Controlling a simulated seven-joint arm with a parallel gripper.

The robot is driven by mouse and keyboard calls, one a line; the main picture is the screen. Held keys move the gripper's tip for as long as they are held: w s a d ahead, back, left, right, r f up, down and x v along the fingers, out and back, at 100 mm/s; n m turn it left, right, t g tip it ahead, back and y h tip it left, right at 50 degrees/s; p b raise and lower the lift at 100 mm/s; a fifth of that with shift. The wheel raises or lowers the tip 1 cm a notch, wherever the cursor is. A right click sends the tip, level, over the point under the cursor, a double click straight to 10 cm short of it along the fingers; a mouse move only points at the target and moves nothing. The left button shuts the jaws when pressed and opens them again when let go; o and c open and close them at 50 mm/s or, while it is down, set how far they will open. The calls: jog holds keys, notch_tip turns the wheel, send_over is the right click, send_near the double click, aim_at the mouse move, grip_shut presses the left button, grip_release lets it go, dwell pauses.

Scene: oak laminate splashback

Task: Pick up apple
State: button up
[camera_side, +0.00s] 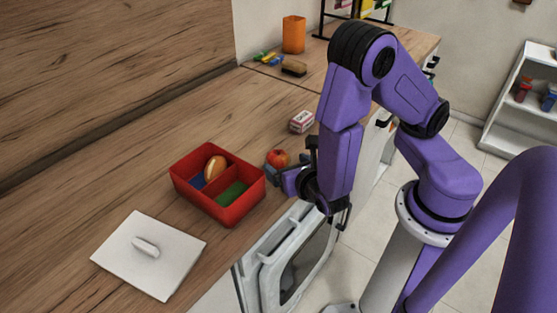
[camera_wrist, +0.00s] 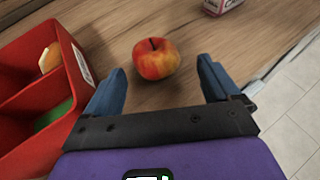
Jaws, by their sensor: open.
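The apple (camera_wrist: 156,58) is red and yellow with a short dark stem. It stands on the wooden counter just beyond my fingertips in the wrist view, between their lines and nearer the left one. In the side view the apple (camera_side: 277,158) sits right of the red box, close to my gripper. My gripper (camera_wrist: 163,80) has two blue fingers spread wide with nothing between them. In the side view my gripper (camera_side: 279,171) is low over the counter's front edge, partly hidden by my own wrist.
A red divided box (camera_side: 232,214) left of the apple holds a bread-like item (camera_side: 214,168). A white lid (camera_side: 150,262) lies further left. A small white and red box (camera_side: 301,121) stands behind the apple. An orange cup (camera_side: 293,35) and brush (camera_side: 293,68) are further back.

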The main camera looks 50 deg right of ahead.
aim_at(282, 162)
jog(key=shift+r+x, duration=0.2)
jog(key=shift+x, duration=2.4)
jog(key=shift+w+a, duration=0.15)
jog(key=shift+a, duration=0.05)
jog(key=c, duration=1.1)
